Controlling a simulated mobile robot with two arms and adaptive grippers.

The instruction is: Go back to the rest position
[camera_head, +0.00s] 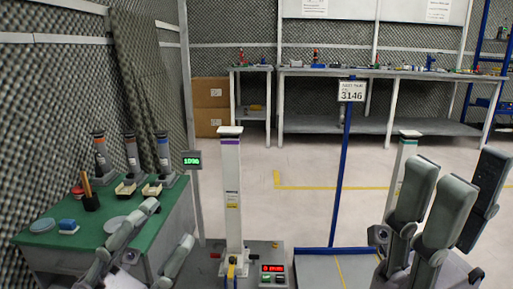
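My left gripper (168,222) is at the lower left, in front of the green table. Its two grey fingers stand apart and nothing shows between them. My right gripper (441,175) is raised at the lower right, close to the camera. Its thick grey fingers stand side by side with their tips apart, and I see nothing held there. The lower parts of both arms run out of the bottom of the picture.
The green table (48,243) holds several small stands, bowls and a dark cup (91,203). A white post (231,195) stands centrally beside a red display (272,268). A long bench (330,127) lies behind open floor (305,205).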

